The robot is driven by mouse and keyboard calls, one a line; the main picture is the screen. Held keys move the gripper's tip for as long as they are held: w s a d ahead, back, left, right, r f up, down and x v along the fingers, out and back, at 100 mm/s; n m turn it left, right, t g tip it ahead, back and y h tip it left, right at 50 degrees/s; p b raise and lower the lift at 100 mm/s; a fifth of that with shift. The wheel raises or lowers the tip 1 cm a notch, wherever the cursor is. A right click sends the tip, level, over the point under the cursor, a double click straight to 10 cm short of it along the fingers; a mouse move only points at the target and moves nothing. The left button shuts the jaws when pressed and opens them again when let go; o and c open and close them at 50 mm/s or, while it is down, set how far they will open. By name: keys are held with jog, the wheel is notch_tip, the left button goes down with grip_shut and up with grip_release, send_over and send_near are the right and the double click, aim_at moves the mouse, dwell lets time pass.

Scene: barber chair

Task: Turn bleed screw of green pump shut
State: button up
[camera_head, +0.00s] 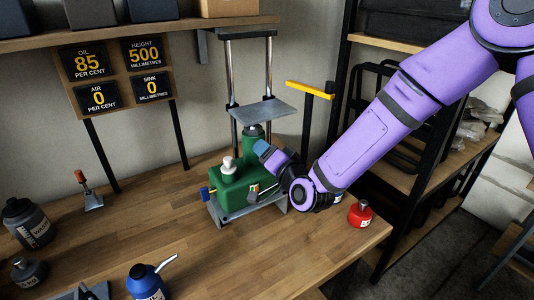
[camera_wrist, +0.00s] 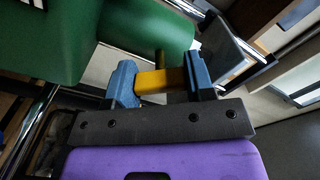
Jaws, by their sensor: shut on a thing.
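The green pump (camera_head: 232,186) sits on a grey base on the wooden bench, under a lift plate between chrome rods. It also fills the top left of the wrist view (camera_wrist: 150,38). My gripper (camera_head: 262,150) is at the pump's upper right side in the head view. In the wrist view its blue fingers (camera_wrist: 160,78) are shut on a yellow bar (camera_wrist: 153,82) with a short brass stem behind it, close beside the green body. The bar looks like the bleed screw's handle. In the head view my gripper and wrist hide it.
A red bottle (camera_head: 360,213) stands near the bench's right edge below my arm. A blue oil can (camera_head: 147,283) and dark bottles (camera_head: 27,223) are at left. The panel (camera_head: 117,74) reads oil 85, height 500, air 0, sink 0.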

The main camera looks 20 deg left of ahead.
jog(key=m, duration=0.3)
jog(key=shift+m, duration=2.3)
jog(key=o, duration=0.9)
jog(key=v, duration=1.1)
jog(key=shift+w, duration=0.1)
